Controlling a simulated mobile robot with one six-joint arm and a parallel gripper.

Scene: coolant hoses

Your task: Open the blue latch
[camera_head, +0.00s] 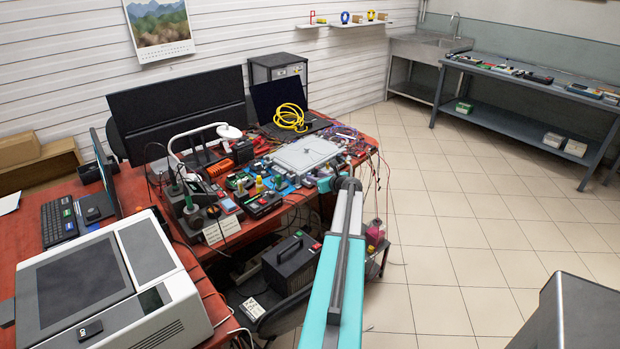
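A flat silver panel or case (304,154) lies on the red workbench, amid cables and small parts. Small blue patches show around its near edge, but they are too small to tell whether one is the blue latch. My teal and grey arm reaches from the bottom of the picture toward the right end of this bench. Its far end stops at a dark joint beside the panel.
A yellow hose coil (290,117) lies on a laptop behind the panel. A large white machine (104,287) stands at front left. The tiled floor (455,210) at right is clear.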

